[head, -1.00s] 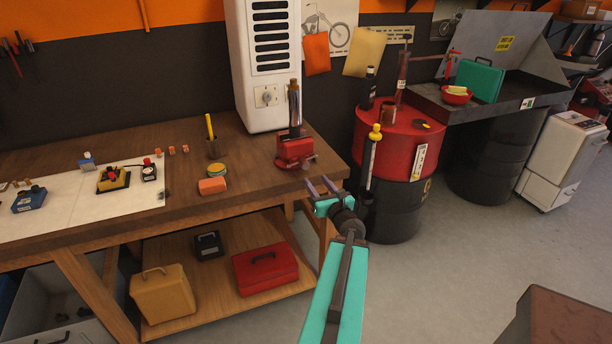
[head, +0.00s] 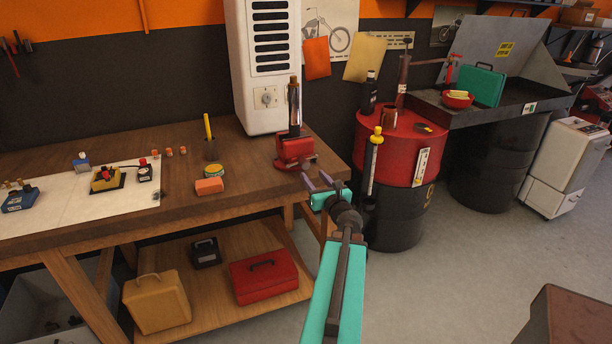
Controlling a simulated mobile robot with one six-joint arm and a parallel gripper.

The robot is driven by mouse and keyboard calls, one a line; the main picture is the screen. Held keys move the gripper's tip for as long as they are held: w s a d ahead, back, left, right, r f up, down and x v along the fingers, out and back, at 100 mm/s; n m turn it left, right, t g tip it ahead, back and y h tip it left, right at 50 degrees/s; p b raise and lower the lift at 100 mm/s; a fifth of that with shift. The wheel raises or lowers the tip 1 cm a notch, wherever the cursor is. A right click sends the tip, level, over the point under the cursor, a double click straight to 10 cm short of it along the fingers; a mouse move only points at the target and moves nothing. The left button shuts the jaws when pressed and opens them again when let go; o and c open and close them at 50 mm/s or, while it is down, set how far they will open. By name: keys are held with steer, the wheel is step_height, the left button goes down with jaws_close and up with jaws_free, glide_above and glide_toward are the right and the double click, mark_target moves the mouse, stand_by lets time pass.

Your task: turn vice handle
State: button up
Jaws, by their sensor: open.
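The red vice (head: 295,148) sits on the wooden workbench near its right front corner. A dark and metallic cylinder stands upright at the vice, and I cannot tell how it is held. The vice handle (head: 310,159) shows as a small dark bar at the vice's lower right front. My gripper (head: 317,182) has two purple fingers and a teal body. It is open and empty, just in front of and below the handle in the picture. The fingers look apart from the handle, but the depth between them is hard to tell.
The workbench (head: 250,190) carries an orange block (head: 209,186), a round tin (head: 214,171) and a pen cup (head: 212,150) left of the vice. A white cabinet (head: 265,110) stands behind the vice. A red drum (head: 385,155) stands close on the right.

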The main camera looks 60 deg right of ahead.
mark_target(306, 167)
steer(key=shift+x, duration=1.1)
steer(key=shift+p+x, duration=0.45)
steer(key=shift+x, duration=1.65)
steer(key=c, duration=0.9)
steer(key=shift+a, duration=0.15)
steer(key=shift+c, duration=0.7)
steer(key=shift+n+b, duration=0.5)
steer(key=shift+b, duration=0.4)
